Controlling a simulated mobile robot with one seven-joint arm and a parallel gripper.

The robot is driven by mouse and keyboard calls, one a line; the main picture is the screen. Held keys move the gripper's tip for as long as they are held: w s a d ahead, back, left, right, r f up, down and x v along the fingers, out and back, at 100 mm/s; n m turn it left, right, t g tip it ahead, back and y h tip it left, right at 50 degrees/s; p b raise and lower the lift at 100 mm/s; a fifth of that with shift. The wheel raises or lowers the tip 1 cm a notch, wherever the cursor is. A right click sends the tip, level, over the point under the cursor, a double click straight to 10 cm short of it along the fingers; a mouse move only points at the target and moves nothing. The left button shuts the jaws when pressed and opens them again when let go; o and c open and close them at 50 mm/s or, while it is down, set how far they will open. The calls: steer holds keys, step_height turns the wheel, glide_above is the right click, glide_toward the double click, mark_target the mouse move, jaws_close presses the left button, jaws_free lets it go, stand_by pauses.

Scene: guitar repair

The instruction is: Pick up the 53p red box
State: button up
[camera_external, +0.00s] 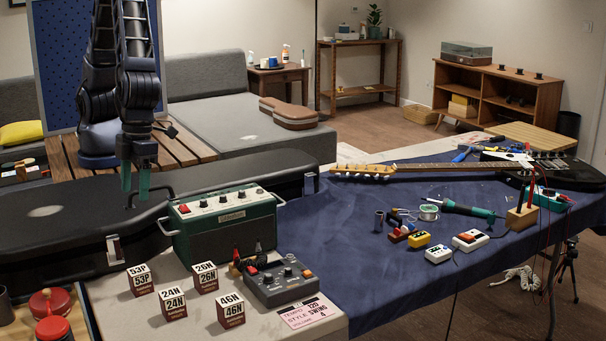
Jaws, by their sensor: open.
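The 53P box (142,281) is a small red and white carton, upright at the front left of the light-coloured bench top. Its white upper part reads 53P and its lower part is dark red. My gripper (135,186) hangs from above at the left with green fingertips. It is open, empty and pointing down, apart from the box and higher than it in the picture.
Similar boxes marked 24N (174,304), 26N (205,278) and 46N (231,311) stand close by. A green amplifier (225,226) with side handles stands behind them. A dark guitar case (65,222) lies at the left. A grey pedal unit (280,283) sits right.

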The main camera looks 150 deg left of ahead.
mark_target(139, 270)
steer(key=w+d+f, duration=0.1)
steer(key=w+f, duration=0.1)
steer(key=f, duration=0.5)
steer(key=w+d+f+m+h, duration=0.1)
steer(key=f, duration=0.6)
steer(key=w+d+f+m, duration=0.1)
steer(key=w+f, duration=0.1)
steer(key=f, duration=0.5)
steer(key=shift+w+d+f, duration=0.1)
steer(key=shift+w+d, duration=0.2)
steer(key=shift+d, duration=0.1)
steer(key=c, duration=1.1)
steer(key=shift+c, duration=0.2)
